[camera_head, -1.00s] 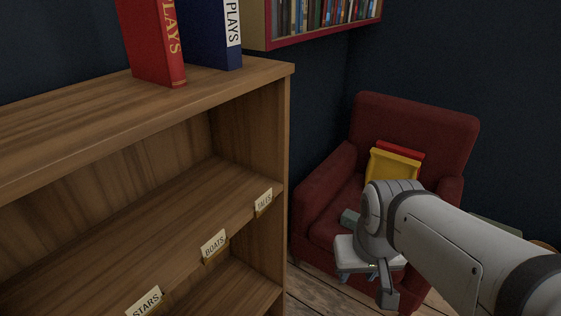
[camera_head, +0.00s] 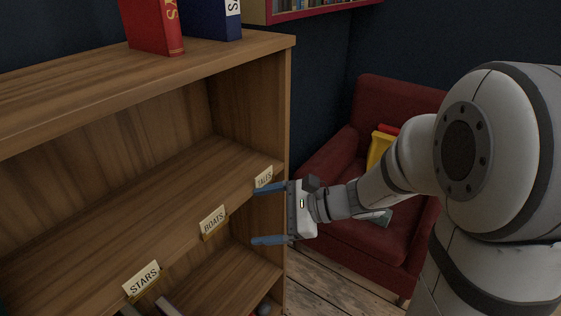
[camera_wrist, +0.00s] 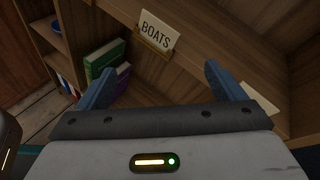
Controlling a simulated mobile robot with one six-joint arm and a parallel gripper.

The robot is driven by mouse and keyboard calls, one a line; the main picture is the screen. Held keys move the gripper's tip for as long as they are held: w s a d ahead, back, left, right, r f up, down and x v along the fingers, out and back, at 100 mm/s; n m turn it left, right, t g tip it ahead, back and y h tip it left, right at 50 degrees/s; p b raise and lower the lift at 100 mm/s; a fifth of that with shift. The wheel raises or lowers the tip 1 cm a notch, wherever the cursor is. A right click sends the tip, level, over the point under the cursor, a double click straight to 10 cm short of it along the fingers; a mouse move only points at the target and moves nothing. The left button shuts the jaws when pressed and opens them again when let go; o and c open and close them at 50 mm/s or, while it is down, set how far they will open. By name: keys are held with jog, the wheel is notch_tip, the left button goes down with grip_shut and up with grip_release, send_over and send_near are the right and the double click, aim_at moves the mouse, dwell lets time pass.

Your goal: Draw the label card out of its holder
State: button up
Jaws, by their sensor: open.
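Three label cards stand in brass holders along the front edge of the middle shelf: the STARS card (camera_head: 141,279), the BOATS card (camera_head: 212,219) and the TALES card (camera_head: 263,177). My gripper (camera_head: 262,216) is open and empty in front of the shelf edge, near the TALES card, with one blue finger overlapping the bottom of that card's view. In the wrist view, the BOATS card (camera_wrist: 160,31) sits in its brass holder (camera_wrist: 151,47), beyond and between my two blue fingers (camera_wrist: 157,80), apart from them. Another pale card (camera_wrist: 259,97) shows partly behind the right finger.
The wooden bookcase (camera_head: 282,110) carries a red book (camera_head: 153,25) and a blue book (camera_head: 211,18) on top. A red armchair (camera_head: 398,108) stands behind my arm. The middle shelf is bare.

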aim_at(264, 173)
jog(key=w+d+m+t, duration=0.1)
jog(key=w+m+t, duration=0.1)
jog(key=w+m, duration=0.1)
jog(key=w+d+f+m+t, duration=0.1)
jog(key=w+m+t, duration=0.2)
jog(key=w, duration=0.1)
jog(key=w+d+m+t+b, duration=0.1)
jog(key=w+d+m+t, duration=0.1)
jog(key=w+m+t, duration=0.1)
jog(key=shift+w+f+m+y, duration=0.3)
jog(key=shift+w+m, duration=0.1)
jog(key=shift+w, duration=0.35)
jog(key=shift+w+a, duration=0.1)
jog(key=shift+w, duration=0.2)
jog(key=x, duration=0.7)
jog(key=shift+w+a+r+p, duration=0.1)
jog(key=shift+w+r+p, duration=0.1)
jog(key=shift+p, duration=0.15)
jog(key=shift+r, duration=0.1)
jog(key=c, duration=1.1)
